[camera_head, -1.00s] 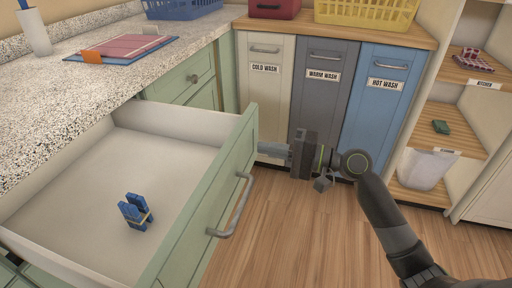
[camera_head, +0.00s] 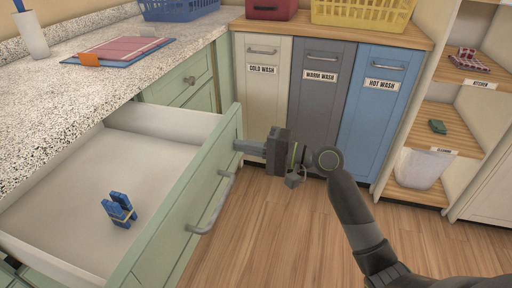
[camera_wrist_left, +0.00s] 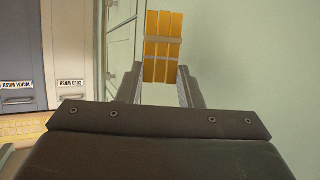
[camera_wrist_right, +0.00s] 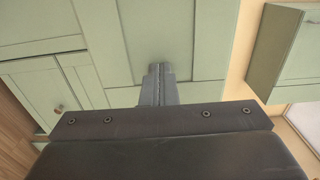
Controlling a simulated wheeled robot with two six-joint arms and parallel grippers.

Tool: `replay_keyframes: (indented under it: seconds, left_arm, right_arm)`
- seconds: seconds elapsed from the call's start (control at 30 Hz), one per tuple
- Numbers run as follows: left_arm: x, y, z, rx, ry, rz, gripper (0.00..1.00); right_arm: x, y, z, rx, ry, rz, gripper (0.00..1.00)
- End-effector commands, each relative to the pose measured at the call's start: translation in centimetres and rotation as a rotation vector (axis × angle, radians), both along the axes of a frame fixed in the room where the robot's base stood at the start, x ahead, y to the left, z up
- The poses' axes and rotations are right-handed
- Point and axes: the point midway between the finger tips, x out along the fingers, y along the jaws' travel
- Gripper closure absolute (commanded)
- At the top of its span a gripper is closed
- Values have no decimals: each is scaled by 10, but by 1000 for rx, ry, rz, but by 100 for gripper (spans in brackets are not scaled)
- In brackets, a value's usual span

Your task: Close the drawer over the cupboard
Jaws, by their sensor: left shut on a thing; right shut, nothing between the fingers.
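The green drawer (camera_head: 190,205) stands open below the speckled counter, its grey handle (camera_head: 212,205) on the front. A blue bundle of pegs (camera_head: 120,210) lies inside it. My right gripper (camera_head: 240,146) is shut and empty, its tips at the drawer front's far end, seemingly touching it. Its shut fingers (camera_wrist_right: 158,84) also show against green panels in the right wrist view. My left gripper (camera_wrist_left: 161,85) is outside the head view. In the left wrist view it is shut on a yellow-orange bundle (camera_wrist_left: 163,50) with a band round it. Most of the cupboard under the drawer is hidden.
The counter (camera_head: 60,110) holds a blue clipboard (camera_head: 120,50), a white roll (camera_head: 32,35) and a blue basket (camera_head: 180,8). Labelled laundry bins (camera_head: 262,100) stand at the back. Open shelves (camera_head: 445,130) are at the right. The wooden floor (camera_head: 290,230) is clear.

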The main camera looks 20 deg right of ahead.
Motion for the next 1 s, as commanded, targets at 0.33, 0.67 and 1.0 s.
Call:
replay_keyframes:
  seconds: [0.33,0.67,1.0]
  left_arm:
    - [0,0,7,0,0,0,90]
    - [0,0,-8,0,0,0,90]
    - [0,0,-39,0,-1,0,90]
  right_arm:
    - [52,80,2,6,1,4,100]
    - [104,157,-1,1,-1,4,100]
    - [146,218,-3,-1,-1,3,100]
